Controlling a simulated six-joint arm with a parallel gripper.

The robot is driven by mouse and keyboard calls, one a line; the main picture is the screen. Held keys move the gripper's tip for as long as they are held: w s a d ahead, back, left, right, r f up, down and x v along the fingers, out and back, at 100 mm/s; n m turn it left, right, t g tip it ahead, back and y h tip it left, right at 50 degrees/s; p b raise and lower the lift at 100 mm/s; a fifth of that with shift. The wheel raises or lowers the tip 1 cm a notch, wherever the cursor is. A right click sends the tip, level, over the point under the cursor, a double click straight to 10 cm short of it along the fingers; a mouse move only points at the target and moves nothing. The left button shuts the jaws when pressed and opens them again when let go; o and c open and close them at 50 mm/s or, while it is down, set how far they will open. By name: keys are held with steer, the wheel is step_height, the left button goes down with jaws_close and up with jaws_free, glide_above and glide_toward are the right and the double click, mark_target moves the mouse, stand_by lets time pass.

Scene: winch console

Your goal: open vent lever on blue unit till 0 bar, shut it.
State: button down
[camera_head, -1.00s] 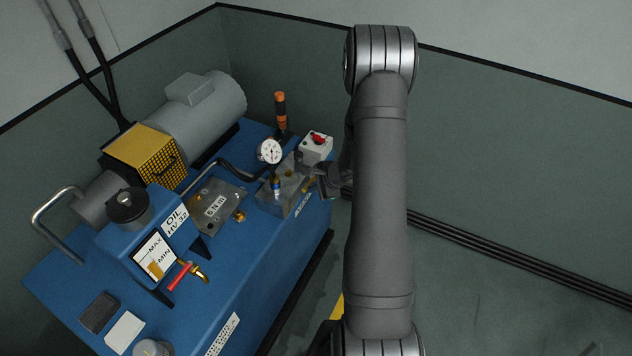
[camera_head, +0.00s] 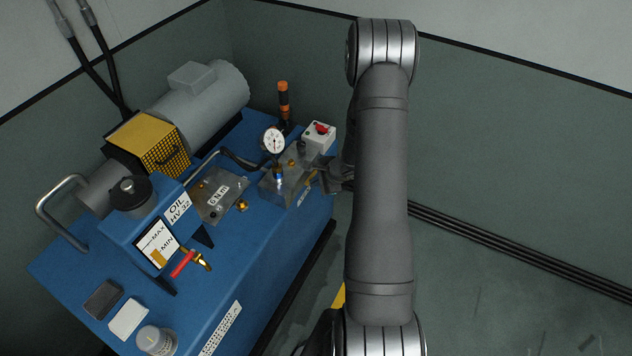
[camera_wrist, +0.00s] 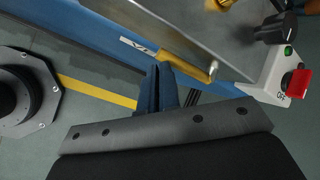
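The blue unit (camera_head: 235,290) carries a grey metal valve block (camera_head: 286,190) at its right end. The vent lever, a yellow handle (camera_wrist: 170,48), lies along the block's side beside a white label in the wrist view. My gripper (camera_wrist: 162,72) has its two fingers close together, with their tips just beside the lever's middle; I see nothing between them. Whether they touch the lever is unclear. In the head view my gripper (camera_head: 325,180) is at the block's right side, partly hidden by my arm. The round white pressure gauge (camera_head: 273,141) stands above the block; its reading is too small to tell.
A grey box with a red switch (camera_head: 320,130) stands behind the block; it shows at right in the wrist view (camera_wrist: 295,83), near a black knob (camera_wrist: 275,28). A red-handled tap (camera_head: 184,263) is on the oil tank. Floor right of the unit is free.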

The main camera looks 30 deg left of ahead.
steer(key=shift+f, duration=0.15)
steer(key=s+d+r, duration=0.6)
steer(key=s+d, duration=0.1)
steer(key=d, duration=0.2)
stand_by(0.6)
steer(key=w+a+f, duration=0.5)
steer(key=w+a, duration=0.3)
steer(key=shift+w+a+f, duration=0.25)
steer(key=shift+a+f, duration=0.05)
steer(key=shift+a, duration=0.1)
stand_by(0.5)
